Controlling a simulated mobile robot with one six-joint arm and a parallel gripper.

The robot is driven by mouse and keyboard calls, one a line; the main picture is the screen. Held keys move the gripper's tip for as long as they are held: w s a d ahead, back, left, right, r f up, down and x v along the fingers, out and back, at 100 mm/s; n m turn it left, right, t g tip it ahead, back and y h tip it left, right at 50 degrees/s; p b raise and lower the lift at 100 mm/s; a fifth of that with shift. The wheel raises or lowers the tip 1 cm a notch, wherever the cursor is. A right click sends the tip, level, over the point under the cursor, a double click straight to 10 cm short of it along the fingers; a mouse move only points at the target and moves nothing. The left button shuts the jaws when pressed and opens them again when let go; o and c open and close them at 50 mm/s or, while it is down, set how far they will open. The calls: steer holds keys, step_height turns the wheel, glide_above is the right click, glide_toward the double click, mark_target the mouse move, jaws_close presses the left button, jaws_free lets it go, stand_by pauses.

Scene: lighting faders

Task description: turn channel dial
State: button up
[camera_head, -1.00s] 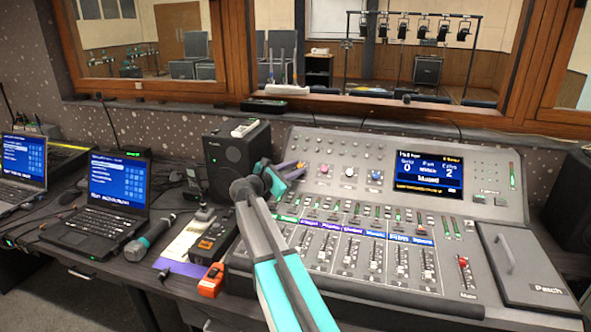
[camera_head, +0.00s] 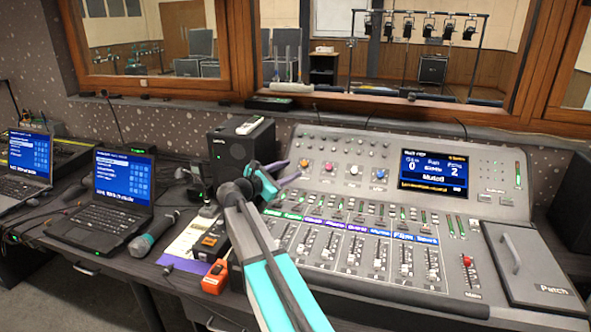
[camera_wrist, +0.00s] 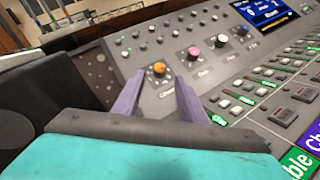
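An orange knob (camera_head: 304,163) sits at the left end of a row of larger dials on the mixing console's sloped panel. It also shows in the wrist view (camera_wrist: 159,68), with a label below it that seems to begin "Chan". Pink, white and blue knobs stand to its right. My gripper (camera_head: 286,172) is just left of and in front of the orange knob. In the wrist view my gripper's two purple fingers (camera_wrist: 160,90) are spread apart and empty. The orange knob shows in the gap just beyond their tips, apart from them.
The console screen (camera_head: 434,175) shows large "0" and "2". Faders and buttons (camera_head: 350,250) fill the lower panel. A black speaker (camera_head: 240,155) stands left of the console. Laptops (camera_head: 115,195), a microphone (camera_head: 152,235) and an orange-red device (camera_head: 215,278) lie on the desk to the left.

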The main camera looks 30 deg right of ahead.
steer(key=v, duration=0.7)
steer(key=shift+s+a, duration=0.1)
steer(key=shift+a, duration=0.15)
